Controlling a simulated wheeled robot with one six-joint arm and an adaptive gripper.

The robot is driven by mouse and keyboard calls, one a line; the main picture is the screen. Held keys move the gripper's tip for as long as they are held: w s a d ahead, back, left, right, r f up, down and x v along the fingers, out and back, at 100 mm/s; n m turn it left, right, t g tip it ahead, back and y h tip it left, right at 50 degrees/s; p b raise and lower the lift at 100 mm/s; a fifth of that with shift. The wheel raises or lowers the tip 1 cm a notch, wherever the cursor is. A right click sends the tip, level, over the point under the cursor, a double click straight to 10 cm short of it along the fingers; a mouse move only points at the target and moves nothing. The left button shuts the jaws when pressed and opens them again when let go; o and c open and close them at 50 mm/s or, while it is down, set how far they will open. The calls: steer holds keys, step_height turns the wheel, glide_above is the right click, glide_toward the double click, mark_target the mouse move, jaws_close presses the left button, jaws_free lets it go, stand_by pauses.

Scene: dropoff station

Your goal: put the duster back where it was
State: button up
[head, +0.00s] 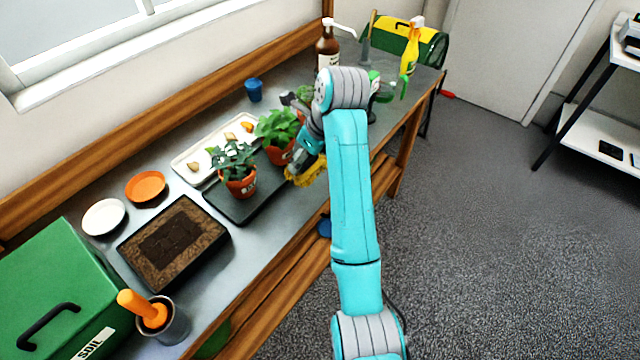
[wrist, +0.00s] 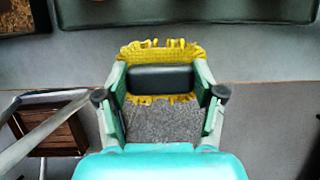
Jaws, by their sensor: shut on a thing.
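The duster (wrist: 160,50) has a yellow fringe and a dark, block-shaped middle. It lies between the fingers of my gripper (wrist: 160,82) in the wrist view, and the gripper is shut on it. In the head view the yellow duster (head: 308,175) shows near the front edge of the workbench (head: 282,212), just right of the dark plant tray (head: 240,208). My gripper (head: 306,160) is partly hidden there by my arm. I cannot tell whether the duster touches the bench.
Two potted plants (head: 238,182) (head: 280,150) stand close left of my gripper. A soil tray (head: 172,240), an orange saucer (head: 145,186) and a green soil box (head: 60,290) are farther left. A brown bottle (head: 327,50) and yellow spray bottle (head: 410,50) stand at the far end.

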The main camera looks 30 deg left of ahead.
step_height(320, 180, down, 9)
steer(key=shift+f, duration=0.15)
stand_by(0.4)
steer(key=shift+f, duration=0.1)
steer(key=o, duration=1.1)
